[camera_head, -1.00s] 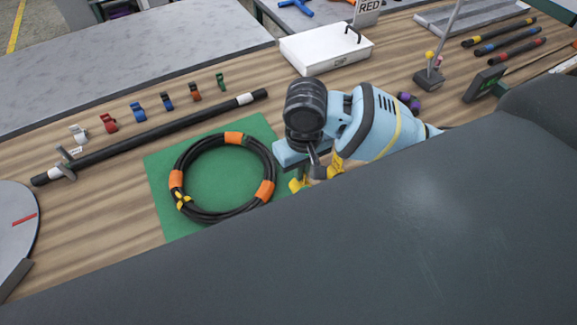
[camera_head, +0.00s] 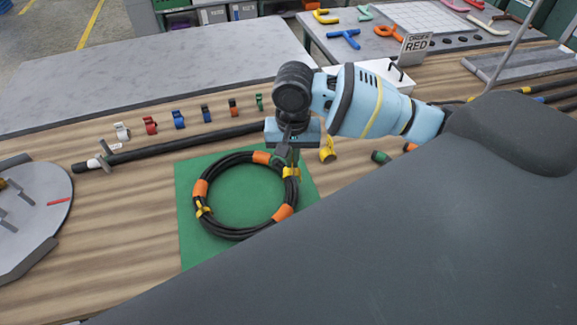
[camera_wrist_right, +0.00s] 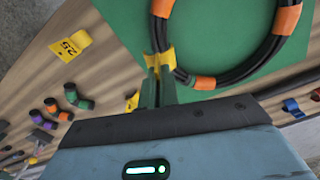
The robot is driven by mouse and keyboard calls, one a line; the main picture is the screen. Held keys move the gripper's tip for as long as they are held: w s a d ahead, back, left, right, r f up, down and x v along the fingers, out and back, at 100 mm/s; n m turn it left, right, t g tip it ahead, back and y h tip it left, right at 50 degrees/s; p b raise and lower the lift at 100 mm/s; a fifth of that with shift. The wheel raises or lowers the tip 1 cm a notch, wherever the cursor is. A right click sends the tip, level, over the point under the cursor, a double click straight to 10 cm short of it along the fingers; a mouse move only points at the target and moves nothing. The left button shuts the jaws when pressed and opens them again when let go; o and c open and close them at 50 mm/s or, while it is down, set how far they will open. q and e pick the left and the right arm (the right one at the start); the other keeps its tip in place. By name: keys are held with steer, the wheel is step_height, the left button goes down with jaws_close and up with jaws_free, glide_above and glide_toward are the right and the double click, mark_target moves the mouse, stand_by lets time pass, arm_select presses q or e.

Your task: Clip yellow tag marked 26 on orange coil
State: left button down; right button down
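The black coil (camera_head: 240,234) with orange bands lies on a green mat (camera_head: 190,250); it also shows in the wrist view (camera_wrist_right: 235,76). A yellow clip (camera_head: 204,211) sits on its lower left. My right gripper (camera_head: 287,158) is over the coil's upper right; its fingers (camera_wrist_right: 158,88) look closed on a yellow tag (camera_wrist_right: 160,60). This tag touches the coil between two orange bands (camera_head: 292,173); its number is unreadable. A yellow tag marked 25 (camera_wrist_right: 71,46) lies on the table, and another yellow tag (camera_wrist_right: 132,102) is partly hidden beside the fingers. My left gripper is out of view.
A black hose (camera_head: 180,143) lies behind the mat, with several coloured clips beyond it. A white tray (camera_head: 425,76) and a RED sign (camera_head: 416,48) stand at back right. A round grey plate (camera_head: 50,185) is at left. My dark body covers the lower right.

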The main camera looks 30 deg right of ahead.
steer(key=shift+w, duration=0.1)
steer(key=shift+f, duration=0.1)
stand_by(0.5)
steer(key=shift+f, duration=1.75)
steer(key=shift+f, duration=1.9)
stand_by(0.8)
steer(key=c, duration=1.6)
jaws_free()
steer(key=shift+r, duration=3.95)
